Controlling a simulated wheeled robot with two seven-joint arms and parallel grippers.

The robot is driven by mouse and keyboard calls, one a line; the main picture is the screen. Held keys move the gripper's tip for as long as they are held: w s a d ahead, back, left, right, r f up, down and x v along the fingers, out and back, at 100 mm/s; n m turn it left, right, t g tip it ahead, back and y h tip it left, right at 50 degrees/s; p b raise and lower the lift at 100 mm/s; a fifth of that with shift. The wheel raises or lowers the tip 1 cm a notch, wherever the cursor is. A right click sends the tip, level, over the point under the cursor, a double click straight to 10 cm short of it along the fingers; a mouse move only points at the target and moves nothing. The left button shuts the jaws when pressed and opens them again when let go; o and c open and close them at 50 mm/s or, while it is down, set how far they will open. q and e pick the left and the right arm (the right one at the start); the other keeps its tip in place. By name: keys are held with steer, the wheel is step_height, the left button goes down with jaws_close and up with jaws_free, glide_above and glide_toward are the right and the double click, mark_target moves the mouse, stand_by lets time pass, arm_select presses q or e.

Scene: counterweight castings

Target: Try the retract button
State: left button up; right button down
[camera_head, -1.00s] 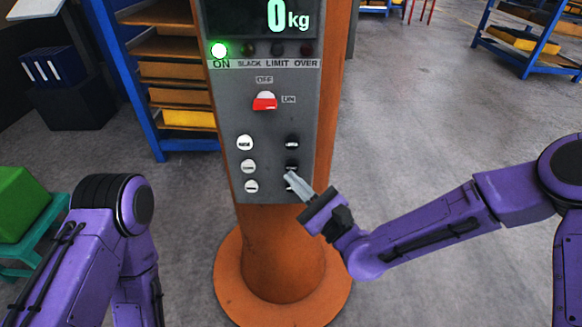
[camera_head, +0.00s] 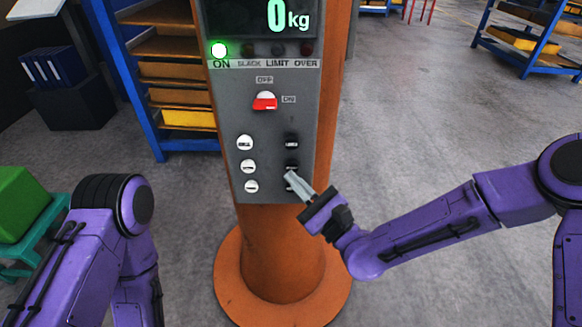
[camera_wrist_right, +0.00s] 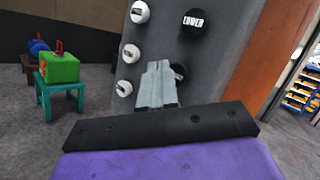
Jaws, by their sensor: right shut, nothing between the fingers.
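A grey control panel (camera_head: 268,120) on an orange column carries two columns of buttons, white on the left and black on the right. The top black button (camera_head: 291,142) reads LOWER in the wrist view (camera_wrist_right: 193,22). The middle black button (camera_head: 291,167) shows partly beside my fingers in the wrist view (camera_wrist_right: 180,72). The bottom black button is mostly hidden by my fingers. I cannot read which button is retract. My right gripper (camera_head: 290,176) is shut and empty, its tips in front of the lower black buttons; I cannot tell whether they touch. My left gripper is out of view.
A red and white switch (camera_head: 264,101) sits above the buttons. The display (camera_head: 285,17) reads 0 kg, and the green ON lamp (camera_head: 219,50) is lit. A blue-framed shelf (camera_head: 150,140) stands behind left. A green box (camera_head: 18,205) rests on a teal stand at left.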

steer(key=shift+w, duration=0.15)
steer(key=shift+w, duration=0.25)
steer(key=shift+w, duration=0.45)
stand_by(2.1)
steer(key=shift+s, duration=0.15)
stand_by(1.8)
steer(key=shift+s, duration=0.8)
steer(key=shift+s+b, duration=0.7)
steer(key=shift+s, duration=1.75)
